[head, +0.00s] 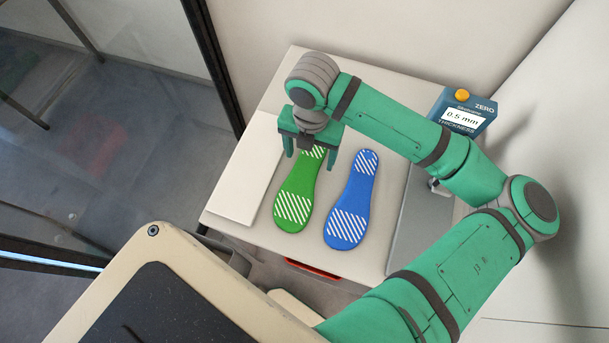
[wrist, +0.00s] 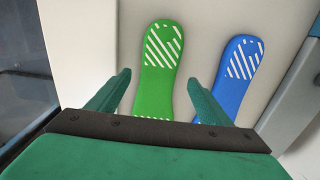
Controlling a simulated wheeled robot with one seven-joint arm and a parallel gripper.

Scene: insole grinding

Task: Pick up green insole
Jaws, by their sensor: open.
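The green insole (head: 297,195) with white diagonal stripes lies flat on the white table, left of the blue insole (head: 352,200). In the wrist view the green insole (wrist: 157,85) runs between my two fingers, its near end hidden behind my gripper's body. My gripper (head: 310,158) is over the far, narrow end of the green insole in the head view. Its fingers (wrist: 155,95) are spread, one to each side of the insole, and nothing is held. I cannot tell the exact height of the fingertips above the table.
The blue insole (wrist: 238,75) lies close to the right of my right finger. A thickness gauge (head: 462,112) reading 0.5 mm stands at the back right, with a grey plate (head: 408,232) in front. A white raised panel (head: 246,175) is at the left.

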